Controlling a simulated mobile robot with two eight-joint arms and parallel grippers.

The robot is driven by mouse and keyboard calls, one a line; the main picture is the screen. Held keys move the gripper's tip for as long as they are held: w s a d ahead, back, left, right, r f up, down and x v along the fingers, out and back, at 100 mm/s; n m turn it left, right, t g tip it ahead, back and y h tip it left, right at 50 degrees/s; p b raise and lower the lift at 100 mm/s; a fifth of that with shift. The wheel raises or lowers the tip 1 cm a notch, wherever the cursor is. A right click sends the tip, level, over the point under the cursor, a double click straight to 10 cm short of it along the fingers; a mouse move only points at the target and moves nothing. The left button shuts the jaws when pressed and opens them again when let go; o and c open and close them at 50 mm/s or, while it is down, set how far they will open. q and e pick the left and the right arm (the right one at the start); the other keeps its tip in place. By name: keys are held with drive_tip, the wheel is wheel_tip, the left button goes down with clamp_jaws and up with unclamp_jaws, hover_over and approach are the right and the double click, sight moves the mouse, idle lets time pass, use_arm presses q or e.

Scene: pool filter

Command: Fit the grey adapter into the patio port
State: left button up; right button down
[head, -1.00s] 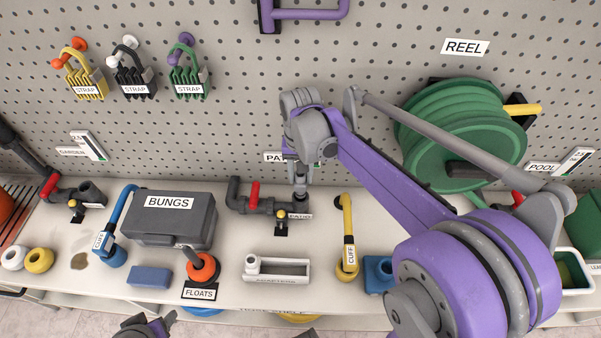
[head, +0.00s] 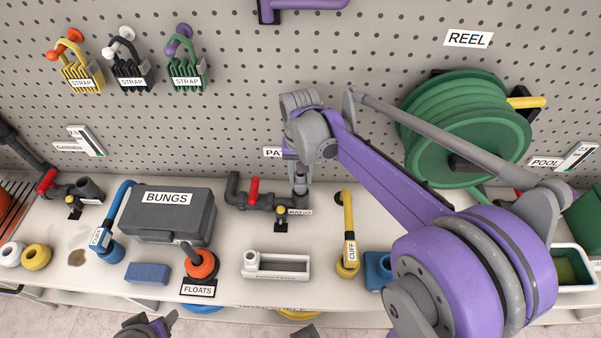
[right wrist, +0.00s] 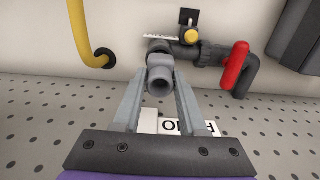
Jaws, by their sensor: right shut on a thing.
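My right gripper (head: 302,178) reaches down in front of the pegboard, above the patio port. It is shut on the grey adapter (right wrist: 160,78), a short tube whose round open end faces the wrist camera. The adapter also shows small below the fingers in the head view (head: 300,184). The patio port (head: 299,200) is the dark upturned end of a pipe with a red handle, and its rim shows just behind the adapter in the right wrist view (right wrist: 158,46). The adapter lines up closely with the port; I cannot tell if it is seated.
A yellow cuff hose (head: 348,225) stands right of the port. The bungs case (head: 168,215) is to the left, and a white tray (head: 276,271) lies in front. The red valve handle (head: 253,188) is close left of the port. A green reel (head: 465,130) hangs right.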

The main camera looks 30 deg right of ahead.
drive_tip(key=shift+f+b, duration=0.8)
drive_tip(key=shift+f, duration=0.55)
drive_tip(key=shift+c, duration=1.9)
unclamp_jaws()
wheel_tip(320, 180, up, 5)
drive_tip(key=p, duration=0.3)
drive_tip(key=shift+r, duration=0.1)
